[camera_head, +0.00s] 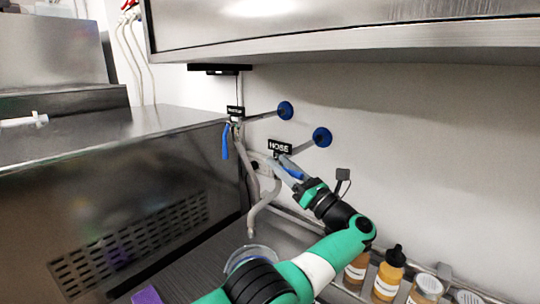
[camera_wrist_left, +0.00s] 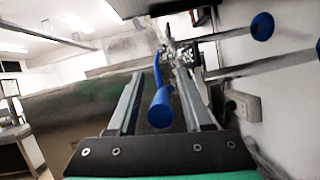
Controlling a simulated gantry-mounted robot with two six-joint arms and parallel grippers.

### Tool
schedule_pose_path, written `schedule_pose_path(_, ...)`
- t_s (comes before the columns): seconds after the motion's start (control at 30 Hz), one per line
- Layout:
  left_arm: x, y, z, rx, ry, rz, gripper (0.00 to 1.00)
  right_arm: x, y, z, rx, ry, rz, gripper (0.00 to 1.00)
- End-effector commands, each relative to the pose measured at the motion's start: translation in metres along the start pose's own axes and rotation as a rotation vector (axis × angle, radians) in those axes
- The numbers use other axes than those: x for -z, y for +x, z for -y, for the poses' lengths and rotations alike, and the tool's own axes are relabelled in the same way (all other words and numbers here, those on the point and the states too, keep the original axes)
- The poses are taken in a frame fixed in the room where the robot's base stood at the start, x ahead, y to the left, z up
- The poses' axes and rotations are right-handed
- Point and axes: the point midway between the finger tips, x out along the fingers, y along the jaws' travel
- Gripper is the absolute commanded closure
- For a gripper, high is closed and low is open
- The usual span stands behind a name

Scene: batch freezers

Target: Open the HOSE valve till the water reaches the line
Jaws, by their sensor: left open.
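The black HOSE label (camera_head: 279,147) hangs on the wall piping in the head view. A blue valve handle (camera_head: 294,173) shows just below it, partly covered by my left gripper (camera_head: 285,163). In the left wrist view, a blue handle (camera_wrist_left: 160,108) lies between the two open fingers of the left gripper (camera_wrist_left: 163,75), with gaps beside it. A grey hose (camera_head: 263,205) hangs down from the valves, its end above a clear round container (camera_head: 236,260). My left arm hides much of the container. I cannot see its line or water level. My right gripper is out of view.
A second labelled valve with a blue handle (camera_head: 225,142) is to the left. Blue round pipe ends (camera_head: 322,137) meet the wall. Bottles (camera_head: 389,275) stand at lower right. A steel machine (camera_head: 120,170) fills the left; a steel cabinet (camera_head: 340,35) hangs above.

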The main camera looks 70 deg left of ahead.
Motion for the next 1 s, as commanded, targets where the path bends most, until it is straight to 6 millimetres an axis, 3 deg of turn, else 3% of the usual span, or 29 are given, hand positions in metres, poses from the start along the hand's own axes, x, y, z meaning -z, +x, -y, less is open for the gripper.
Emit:
schedule_pose_path(0.27,-0.0001,0.0004,0.0003,0.001,0.000,0.000,0.50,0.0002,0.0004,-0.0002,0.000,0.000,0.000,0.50)
schedule_pose_path(0.53,-0.0001,0.0004,0.0002,0.001,0.000,0.000,0.98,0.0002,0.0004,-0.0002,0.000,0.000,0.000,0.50)
schedule_pose_path(1.0,-0.0007,0.0005,-0.0003,-0.001,-0.001,0.000,1.00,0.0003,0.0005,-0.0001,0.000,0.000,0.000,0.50)
